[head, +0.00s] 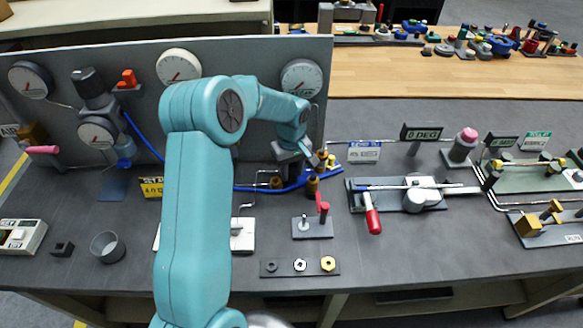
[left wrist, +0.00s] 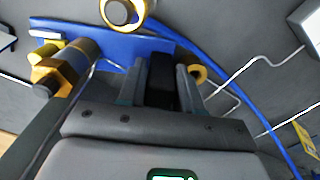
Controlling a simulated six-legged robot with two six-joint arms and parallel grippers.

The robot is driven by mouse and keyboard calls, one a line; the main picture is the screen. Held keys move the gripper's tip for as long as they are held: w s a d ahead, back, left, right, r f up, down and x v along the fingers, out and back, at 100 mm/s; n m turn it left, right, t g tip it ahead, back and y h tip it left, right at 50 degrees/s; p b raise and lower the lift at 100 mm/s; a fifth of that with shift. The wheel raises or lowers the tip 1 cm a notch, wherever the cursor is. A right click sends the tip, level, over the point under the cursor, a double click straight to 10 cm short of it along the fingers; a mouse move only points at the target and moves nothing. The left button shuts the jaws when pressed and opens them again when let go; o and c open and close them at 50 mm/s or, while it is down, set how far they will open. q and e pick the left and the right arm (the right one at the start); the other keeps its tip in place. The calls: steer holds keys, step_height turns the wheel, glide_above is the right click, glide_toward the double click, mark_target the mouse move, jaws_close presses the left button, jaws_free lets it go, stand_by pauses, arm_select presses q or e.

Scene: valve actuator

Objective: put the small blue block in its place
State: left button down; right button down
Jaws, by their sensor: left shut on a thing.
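My left gripper (head: 300,158) is low over the blue plate with brass fittings (head: 298,184), in front of the grey panel. In the left wrist view my left gripper (left wrist: 162,78) is shut on a dark block (left wrist: 162,82). The block looks almost black there, so I cannot tell if it is the small blue block. The blue plate (left wrist: 110,52) lies just beyond the fingers. I cannot tell whether the held block touches the plate. The gripper hides the block in the head view. My right gripper is not in view.
A grey panel with gauges (head: 179,66) stands behind. A brass hexagonal fitting (left wrist: 62,70) is close to the left of my gripper. A red-handled clamp fixture (head: 312,226) and a tray of rings (head: 299,267) are nearer. A grey cup (head: 107,246) stands at left.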

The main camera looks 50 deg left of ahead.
arm_select(q)
steer(key=shift+r, duration=0.15)
steer(key=shift+s, duration=0.1)
steer(key=c, duration=0.8)
jaws_free()
steer(key=shift+f, duration=0.2)
steer(key=shift+o, duration=0.2)
